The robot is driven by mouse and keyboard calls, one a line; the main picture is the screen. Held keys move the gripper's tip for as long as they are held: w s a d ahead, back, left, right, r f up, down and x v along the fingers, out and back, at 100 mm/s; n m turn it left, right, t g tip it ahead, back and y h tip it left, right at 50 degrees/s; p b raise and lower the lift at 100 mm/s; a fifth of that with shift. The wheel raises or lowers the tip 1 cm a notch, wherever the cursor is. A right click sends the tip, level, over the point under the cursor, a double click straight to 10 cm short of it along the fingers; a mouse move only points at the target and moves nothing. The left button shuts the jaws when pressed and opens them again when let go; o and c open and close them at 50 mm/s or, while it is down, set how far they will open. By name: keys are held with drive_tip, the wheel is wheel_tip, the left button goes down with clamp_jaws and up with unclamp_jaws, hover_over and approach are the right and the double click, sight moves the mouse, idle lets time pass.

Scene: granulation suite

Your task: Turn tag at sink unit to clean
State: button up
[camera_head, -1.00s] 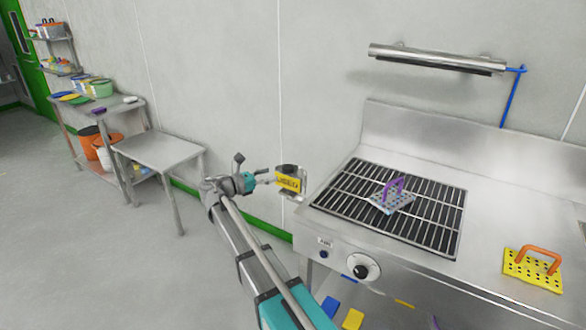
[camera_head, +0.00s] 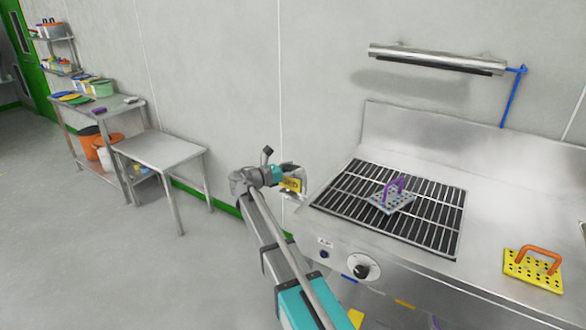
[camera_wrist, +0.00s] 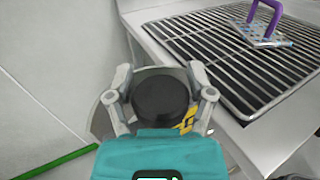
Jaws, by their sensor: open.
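The yellow tag (camera_head: 291,184) is at the left end of the steel sink unit (camera_head: 420,270), on a small metal holder (camera_head: 297,170). Its lettering is too small to read now and my gripper partly covers it. My gripper (camera_head: 281,178) is right at the tag in the head view. In the wrist view my gripper (camera_wrist: 160,85) is open, its two fingers apart on either side of a dark round disc (camera_wrist: 160,98). A bit of the yellow tag (camera_wrist: 186,121) shows beside the right finger. I cannot tell whether the fingers touch the tag.
A black grate (camera_head: 390,208) is set in the unit's top, with a purple-handled perforated piece (camera_head: 391,197) on it. A yellow perforated piece (camera_head: 533,270) lies to the right. The wall is close behind. A low steel table (camera_head: 160,148) stands left; the floor between is clear.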

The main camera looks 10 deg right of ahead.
drive_tip(key=c, duration=0.8)
drive_tip(key=shift+c, duration=0.3)
